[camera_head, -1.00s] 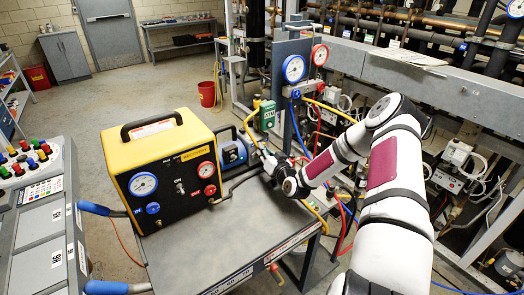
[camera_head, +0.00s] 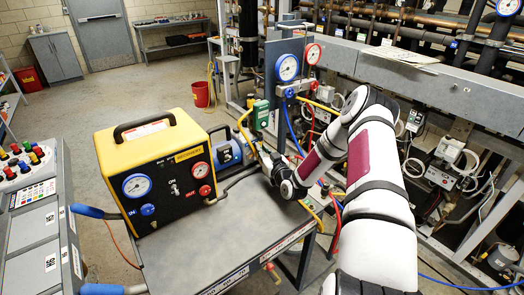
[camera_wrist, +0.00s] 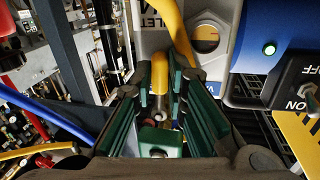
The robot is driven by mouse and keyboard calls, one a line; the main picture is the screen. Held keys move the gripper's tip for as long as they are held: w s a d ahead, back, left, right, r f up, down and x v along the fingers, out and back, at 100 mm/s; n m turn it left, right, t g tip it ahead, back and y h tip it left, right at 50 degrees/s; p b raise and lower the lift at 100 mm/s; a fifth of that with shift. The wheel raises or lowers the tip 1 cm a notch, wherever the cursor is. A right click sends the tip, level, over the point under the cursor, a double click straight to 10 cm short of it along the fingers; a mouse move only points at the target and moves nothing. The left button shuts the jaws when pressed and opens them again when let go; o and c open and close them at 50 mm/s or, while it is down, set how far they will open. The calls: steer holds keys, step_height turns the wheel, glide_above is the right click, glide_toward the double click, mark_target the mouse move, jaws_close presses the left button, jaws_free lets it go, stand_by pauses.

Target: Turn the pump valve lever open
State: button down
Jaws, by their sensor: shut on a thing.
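The pump valve lever, with a yellow grip (camera_wrist: 159,72), stands between my gripper's green-padded fingers in the wrist view. My gripper (camera_wrist: 161,90) is shut on it near the fingertips. The lever sits in front of a grey pump part with a round sight window and lettering that reads partly "LET". The blue pump body (camera_wrist: 285,45) is on the right, with an ON/OFF switch and a lit green light. In the head view the pump (camera_head: 228,152) stands beside the yellow case, and my gripper (camera_head: 264,156) reaches in at its right. The lever is hidden there.
A yellow and black recovery machine (camera_head: 155,172) with gauges stands on the grey cart (camera_head: 215,235). Yellow, blue and red hoses hang around my wrist. The gauge manifold (camera_head: 287,67) and pipe rack stand behind. Open floor lies at the back left.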

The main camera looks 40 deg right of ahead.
steer(key=c, duration=1.6)
jaws_free()
steer(key=s, duration=0.4)
steer(key=s+a, duration=0.1)
steer(key=s, duration=0.3)
steer(key=s+a, duration=0.1)
steer(key=s, duration=0.3)
steer(key=shift+w, duration=0.1)
